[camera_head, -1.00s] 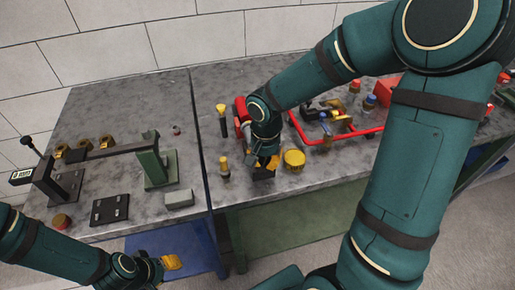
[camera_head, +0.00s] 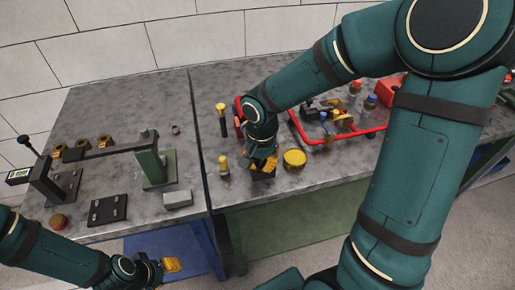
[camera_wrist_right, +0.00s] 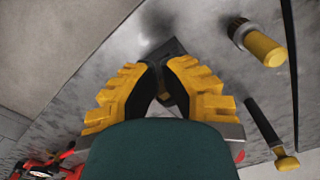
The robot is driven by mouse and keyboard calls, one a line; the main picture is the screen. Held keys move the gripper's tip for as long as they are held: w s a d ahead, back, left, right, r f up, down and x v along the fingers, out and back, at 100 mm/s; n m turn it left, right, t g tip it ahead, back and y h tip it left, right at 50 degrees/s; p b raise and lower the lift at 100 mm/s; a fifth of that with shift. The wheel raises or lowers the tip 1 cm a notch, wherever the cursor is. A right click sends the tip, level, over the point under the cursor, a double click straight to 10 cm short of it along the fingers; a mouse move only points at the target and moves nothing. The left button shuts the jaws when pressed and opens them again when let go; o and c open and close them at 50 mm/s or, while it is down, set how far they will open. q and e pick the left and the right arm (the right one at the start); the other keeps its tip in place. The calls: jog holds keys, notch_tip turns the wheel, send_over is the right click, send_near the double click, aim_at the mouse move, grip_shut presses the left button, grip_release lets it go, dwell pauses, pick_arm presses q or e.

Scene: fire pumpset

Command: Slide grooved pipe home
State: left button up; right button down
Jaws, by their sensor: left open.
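A red pipe run (camera_head: 345,137) lies on the right bench among fittings, partly behind my right arm; I cannot tell which part is the grooved pipe. My right gripper (camera_head: 264,164) points down near that bench's front edge, left of a yellow round cap and apart from the red pipe. In the right wrist view its yellow fingers (camera_wrist_right: 163,68) stand close together, above a dark block (camera_wrist_right: 172,47). Whether they grip anything is unclear. My left gripper (camera_head: 172,265) is open and empty, in front of the left bench.
A yellow round cap (camera_head: 294,159), a yellow-topped tool (camera_head: 224,166) and a black rod with a yellow head (camera_head: 222,118) stand near my right gripper. The left bench holds a green stand (camera_head: 152,163), a grey block (camera_head: 178,199) and a black plate (camera_head: 108,210).

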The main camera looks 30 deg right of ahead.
jog(key=shift+w+d, duration=0.2)
jog(key=shift+w, duration=0.65)
dwell(0.6)
jog(key=shift+s, duration=0.3)
jog(key=shift+w+a+b, duration=0.15)
jog(key=shift+a+b, duration=0.3)
jog(key=shift+a, duration=0.2)
jog(key=shift+w+d, duration=0.15)
jog(key=shift+w, duration=0.35)
jog(key=shift+w+d, duration=0.15)
jog(key=shift+w, duration=0.35)
dwell(3.7)
jog(key=shift+s+f, duration=0.1)
jog(key=shift+s, duration=0.15)
jog(key=shift+s+a, duration=0.15)
jog(key=shift+s, duration=0.15)
